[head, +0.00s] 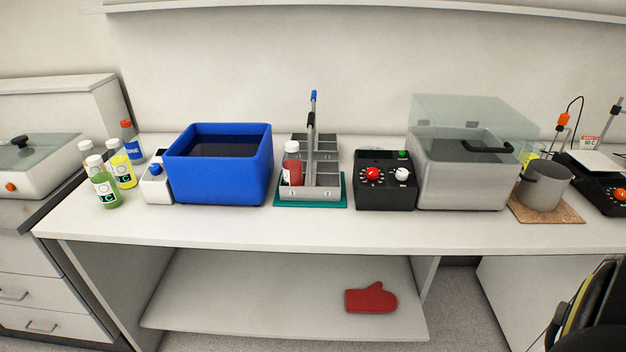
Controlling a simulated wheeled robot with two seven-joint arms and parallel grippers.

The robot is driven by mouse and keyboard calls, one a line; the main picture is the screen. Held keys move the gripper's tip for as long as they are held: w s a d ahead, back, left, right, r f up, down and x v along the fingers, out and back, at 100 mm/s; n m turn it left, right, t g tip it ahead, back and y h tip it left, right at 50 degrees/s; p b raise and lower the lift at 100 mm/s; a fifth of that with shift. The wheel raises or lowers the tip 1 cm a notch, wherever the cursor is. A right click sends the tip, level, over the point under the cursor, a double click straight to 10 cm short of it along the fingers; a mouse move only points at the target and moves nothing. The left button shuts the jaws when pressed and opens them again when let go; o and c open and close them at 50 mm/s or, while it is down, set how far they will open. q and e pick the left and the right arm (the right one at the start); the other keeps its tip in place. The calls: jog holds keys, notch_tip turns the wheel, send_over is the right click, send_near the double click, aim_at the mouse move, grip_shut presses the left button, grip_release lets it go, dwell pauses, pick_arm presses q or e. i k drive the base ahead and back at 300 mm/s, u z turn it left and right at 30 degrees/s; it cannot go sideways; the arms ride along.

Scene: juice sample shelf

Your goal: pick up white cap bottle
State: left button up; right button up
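Several bottles have white caps. A green-liquid bottle (104,188) and a yellow-liquid bottle (122,168) stand upright at the left end of the table. Another white-capped bottle (87,151) stands partly hidden behind them. A red-liquid bottle with a white cap (292,168) stands upright in the front left compartment of a grey carrier (325,192) with a tall handle. A blue-labelled bottle with a red cap (131,144) stands behind the left group. Neither of my grippers is in view.
A white device (156,185) and a blue water tub (220,180) stand right of the bottles. A red mitt (371,298) lies on the lower shelf. The table's front strip is clear.

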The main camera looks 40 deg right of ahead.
aim_at(119, 160)
jog(key=u, duration=0.65)
jog(key=i, duration=0.6)
jog(key=u, duration=0.8)
jog(key=i, duration=1)
jog(key=z, duration=1)
jog(key=i, duration=0.55)
jog(key=z, duration=0.65)
